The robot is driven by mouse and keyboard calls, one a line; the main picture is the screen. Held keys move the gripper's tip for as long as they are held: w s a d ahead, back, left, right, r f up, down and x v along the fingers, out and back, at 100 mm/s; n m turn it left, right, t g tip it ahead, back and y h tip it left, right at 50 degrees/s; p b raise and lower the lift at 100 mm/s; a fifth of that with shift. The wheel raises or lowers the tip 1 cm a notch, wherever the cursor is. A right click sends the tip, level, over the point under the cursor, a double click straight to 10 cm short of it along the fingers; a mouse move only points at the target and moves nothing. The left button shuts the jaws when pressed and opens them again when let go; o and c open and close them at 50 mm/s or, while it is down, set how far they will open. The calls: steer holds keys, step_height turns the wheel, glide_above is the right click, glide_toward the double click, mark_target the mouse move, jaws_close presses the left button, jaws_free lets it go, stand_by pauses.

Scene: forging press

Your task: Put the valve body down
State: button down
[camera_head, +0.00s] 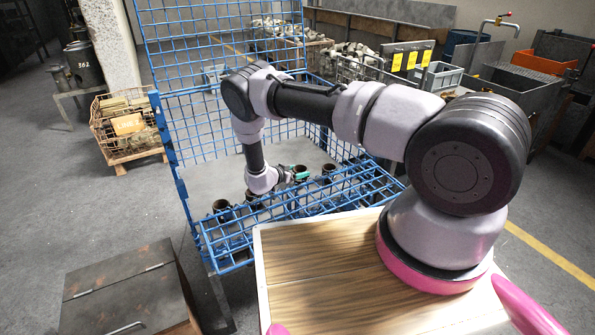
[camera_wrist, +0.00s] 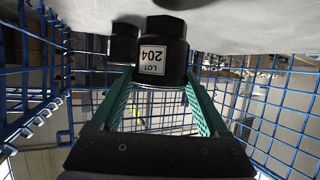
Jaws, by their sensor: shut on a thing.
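The valve body (camera_wrist: 170,75) is a dark, stubby cylinder with a white label reading LOT 204, upside down in the wrist view. My gripper (camera_wrist: 160,88) is shut on it, with a green finger on each side. In the head view my gripper (camera_head: 299,175) reaches down into a blue mesh crate (camera_head: 165,150), over its grey board (camera_head: 212,180). I cannot tell whether the held valve body touches the board. Another dark valve body (camera_wrist: 123,45) stands close beside it in the wrist view.
More dark valve bodies stand on the board, one at the left (camera_head: 222,207) and one at the right (camera_head: 328,171). The crate's mesh walls rise close around my gripper. A wooden-topped surface (camera_head: 330,262) lies in front of the crate. Bare board shows at the crate's left.

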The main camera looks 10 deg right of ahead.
jaws_free()
steer(key=shift+r, duration=0.35)
steer(key=v, duration=1.2)
steer(key=shift+r, duration=0.3)
